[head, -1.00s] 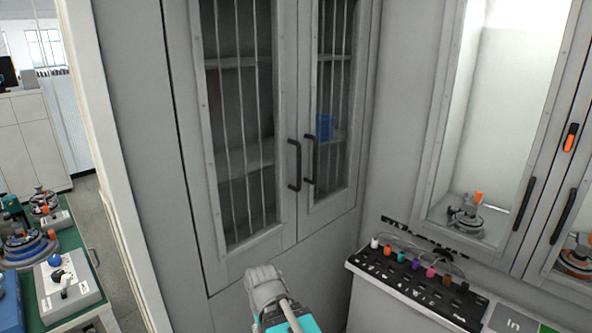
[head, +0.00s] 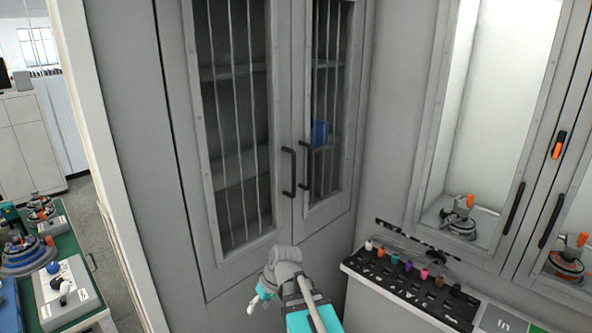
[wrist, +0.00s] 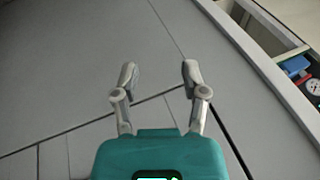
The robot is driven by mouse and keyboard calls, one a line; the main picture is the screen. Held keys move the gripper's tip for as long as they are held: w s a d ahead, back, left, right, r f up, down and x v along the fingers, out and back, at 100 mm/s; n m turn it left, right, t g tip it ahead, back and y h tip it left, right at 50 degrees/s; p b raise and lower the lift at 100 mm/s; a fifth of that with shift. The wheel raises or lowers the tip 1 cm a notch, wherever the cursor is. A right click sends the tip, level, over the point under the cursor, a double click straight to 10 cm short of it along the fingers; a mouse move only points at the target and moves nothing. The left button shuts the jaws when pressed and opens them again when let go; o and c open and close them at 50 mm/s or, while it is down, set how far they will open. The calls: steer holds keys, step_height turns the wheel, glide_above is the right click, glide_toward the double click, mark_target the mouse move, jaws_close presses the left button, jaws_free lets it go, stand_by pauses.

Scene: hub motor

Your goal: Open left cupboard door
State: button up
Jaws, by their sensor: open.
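The grey cupboard stands in the middle of the head view, with two tall barred doors. The left cupboard door (head: 284,90) is closed and carries a black vertical handle (head: 289,172) at its right edge. The right door (head: 340,190) is also closed, with its own black handle (head: 306,165) close beside. My gripper (wrist: 158,74) is open in the wrist view, with nothing between its two grey fingers. Grey panels with dark seams lie beyond the fingers.
A counter with a black strip of coloured knobs (head: 410,282) stands at the lower right. A lit glass cabinet (head: 500,110) is above it. A green-topped workbench (head: 67,245) with devices is at the left. A blue item (head: 320,133) sits behind the right door's bars.

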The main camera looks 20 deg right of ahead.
steer(key=w+d+r+n+t+y+p, duration=0.1)
steer(key=w+d+r+t+y+p, duration=0.2)
steer(key=d+r, duration=0.35)
steer(key=w+d+r+n+t+y+p, duration=0.2)
steer(key=w+d+r+t, duration=0.1)
steer(key=w+d+r, duration=0.3)
steer(key=d+r+t+p, duration=0.4)
steer(key=d+r+t, duration=0.3)
steer(key=d+r, duration=0.7)
steer(key=shift+d+r+n+t, duration=0.3)
steer(key=shift+d+r+n, duration=0.1)
steer(key=shift+d, duration=0.2)
steer(key=shift+a, duration=0.1)
glide_above(294, 192)
steer(key=shift+w, duration=0.45)
jaws_close()
